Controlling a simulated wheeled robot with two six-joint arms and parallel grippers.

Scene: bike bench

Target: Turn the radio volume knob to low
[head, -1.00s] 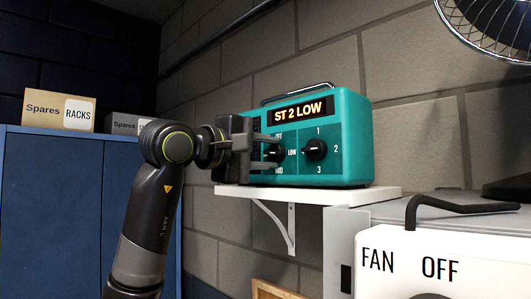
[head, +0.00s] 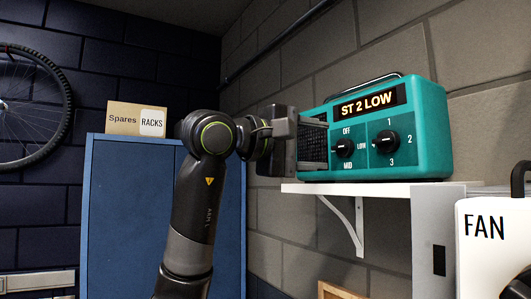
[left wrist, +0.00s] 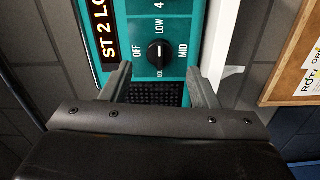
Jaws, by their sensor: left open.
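The teal radio (head: 420,160) stands on a white shelf, its lit display (head: 369,102) reading "ST 2 LOW". Its black volume knob (head: 343,148) has OFF, LOW and MID labels around it. The knob also shows in the left wrist view (left wrist: 160,51), uncovered. A second black knob (head: 386,143), marked 1, 2 and 3, is to its right. My left gripper (head: 326,146) is open and empty in front of the speaker grille, just left of the volume knob. In the left wrist view its fingertips (left wrist: 160,78) are apart, short of the knob. My right gripper is out of view.
The white shelf (head: 390,190) sits on a bracket against the brick wall. A blue cabinet (head: 125,215) with a Spares box (head: 123,119) stands at left. A white FAN panel (head: 485,262) is at lower right. A bicycle wheel hangs at far left.

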